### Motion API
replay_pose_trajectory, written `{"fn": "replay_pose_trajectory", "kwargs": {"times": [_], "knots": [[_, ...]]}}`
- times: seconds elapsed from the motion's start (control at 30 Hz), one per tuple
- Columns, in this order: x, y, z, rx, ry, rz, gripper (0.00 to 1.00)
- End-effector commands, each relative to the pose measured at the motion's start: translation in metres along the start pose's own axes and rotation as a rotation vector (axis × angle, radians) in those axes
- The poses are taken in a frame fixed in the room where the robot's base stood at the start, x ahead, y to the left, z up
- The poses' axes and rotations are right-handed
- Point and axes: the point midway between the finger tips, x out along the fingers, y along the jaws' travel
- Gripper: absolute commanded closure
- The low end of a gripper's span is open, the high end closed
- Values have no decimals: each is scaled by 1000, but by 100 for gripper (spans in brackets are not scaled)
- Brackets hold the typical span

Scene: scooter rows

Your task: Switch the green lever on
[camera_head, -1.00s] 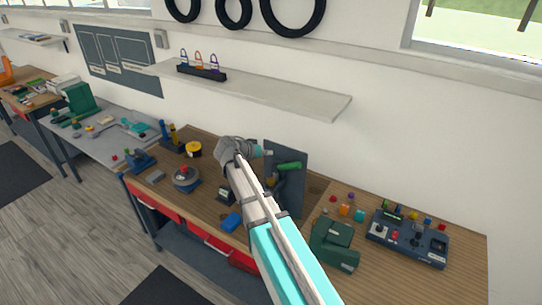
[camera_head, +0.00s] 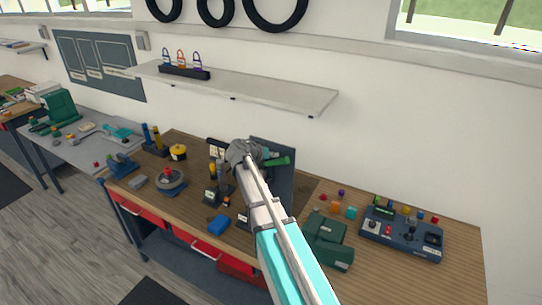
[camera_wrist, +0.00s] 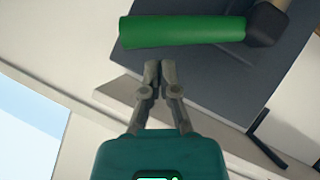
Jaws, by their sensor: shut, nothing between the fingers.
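The green lever (camera_wrist: 183,31) is a thick green handle on a dark pivot, in front of a dark upright panel (camera_wrist: 185,75). In the wrist view it lies nearly level across the top, just beyond my fingertips. In the head view the lever (camera_head: 277,161) sticks out against the dark panel (camera_head: 283,190), just right of my wrist. My gripper (camera_wrist: 160,66) is shut and empty, its tips close below the lever with a small visible gap. In the head view my arm hides the fingers and part of the panel.
A control box with knobs (camera_head: 402,233) and a dark green case (camera_head: 328,240) stand right of my arm. A blue block (camera_head: 219,225) and a round grey device (camera_head: 170,180) lie to the left. A wall shelf (camera_head: 270,92) hangs above the bench.

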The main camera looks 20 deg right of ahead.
Motion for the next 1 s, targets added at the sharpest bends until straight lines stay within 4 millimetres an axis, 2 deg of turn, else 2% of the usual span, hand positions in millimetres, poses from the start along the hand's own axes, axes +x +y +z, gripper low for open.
{"fn": "replay_pose_trajectory", "kwargs": {"times": [0.13,0.53,0.57,0.7,1.0], "knots": [[5,-1,6,0,0,0,100],[6,0,6,-1,0,0,100],[14,5,5,1,-1,2,100],[8,1,7,3,0,-2,100],[9,1,11,41,2,-28,100]]}}
